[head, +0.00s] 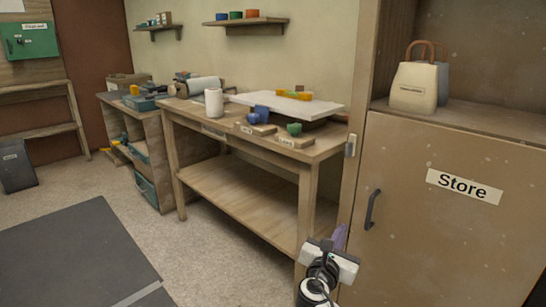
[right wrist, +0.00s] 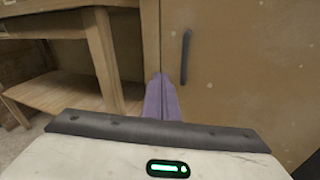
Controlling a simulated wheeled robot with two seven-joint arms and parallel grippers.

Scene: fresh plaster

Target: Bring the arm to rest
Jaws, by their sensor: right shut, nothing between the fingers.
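My right arm comes up from the bottom of the head view, and its gripper (head: 340,231) is in front of the wooden workbench's right front leg, left of the store cupboard door. In the right wrist view its purple fingers (right wrist: 161,80) are together, shut and empty, with the bench leg and cupboard edge behind them. My left gripper is in neither view.
The store cupboard (head: 440,235) with a dark handle (head: 371,209) stands at right. The workbench (head: 235,189) carries a white board (head: 288,104), a paper roll (head: 214,102) and blue and green items. A dark mat (head: 75,250) lies on the open floor at left.

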